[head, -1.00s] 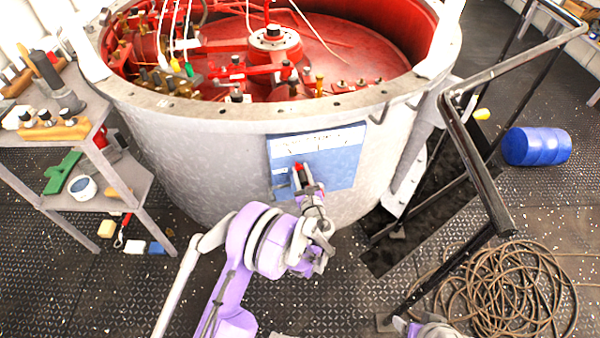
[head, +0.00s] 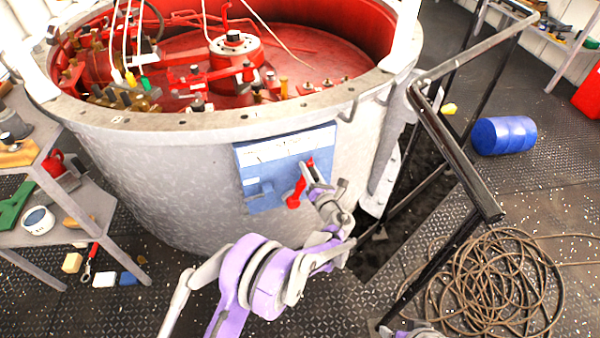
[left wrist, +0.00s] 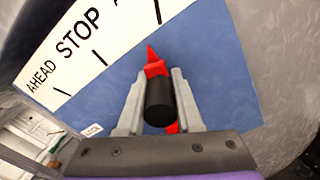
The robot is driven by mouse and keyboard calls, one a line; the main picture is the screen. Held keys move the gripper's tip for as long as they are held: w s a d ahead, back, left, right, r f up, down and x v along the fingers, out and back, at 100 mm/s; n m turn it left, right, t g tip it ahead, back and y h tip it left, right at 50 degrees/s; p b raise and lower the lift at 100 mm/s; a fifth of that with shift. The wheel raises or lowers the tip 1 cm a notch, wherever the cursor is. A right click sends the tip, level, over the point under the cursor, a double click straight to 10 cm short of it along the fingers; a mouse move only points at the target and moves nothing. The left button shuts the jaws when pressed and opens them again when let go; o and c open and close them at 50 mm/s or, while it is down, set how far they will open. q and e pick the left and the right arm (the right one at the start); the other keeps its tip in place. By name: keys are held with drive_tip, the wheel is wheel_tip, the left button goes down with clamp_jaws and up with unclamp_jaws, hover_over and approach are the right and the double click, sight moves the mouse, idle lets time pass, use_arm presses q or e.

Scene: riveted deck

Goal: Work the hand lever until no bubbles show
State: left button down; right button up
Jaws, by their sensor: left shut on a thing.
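A blue panel (head: 262,200) with a white scale strip along its top is fixed to the side of the big grey drum. In the left wrist view the strip (left wrist: 75,42) reads "AHEAD" and "STOP", and the rest is cut off. The red hand lever (head: 300,186) on the panel has a black grip (left wrist: 160,102). My left gripper (left wrist: 158,90) is shut on this grip, one finger on each side. The red pointer (left wrist: 154,62) shows beyond it, right of "STOP". I see no bubbles in either view.
The grey drum (head: 150,180) has a red inside with pipes and valves. A black railing (head: 455,150) stands to the right beside a dark opening. Coiled rope (head: 490,285) and a blue barrel (head: 503,136) lie on the deck. A grey shelf (head: 75,235) stands left.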

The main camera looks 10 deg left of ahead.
use_arm(q)
drive_tip(key=shift+w+d+f+m, duration=0.25)
drive_tip(key=shift+w+d+m, duration=0.1)
drive_tip(key=shift+d+m, duration=0.25)
drive_tip(key=shift+d, duration=0.1)
drive_tip(key=c, duration=0.6)
unclamp_jaws()
drive_tip(key=v, duration=1)
drive_tip(key=shift+s+p, duration=0.4)
drive_tip(key=shift+p, duration=0.05)
drive_tip(key=shift+d, duration=0.1)
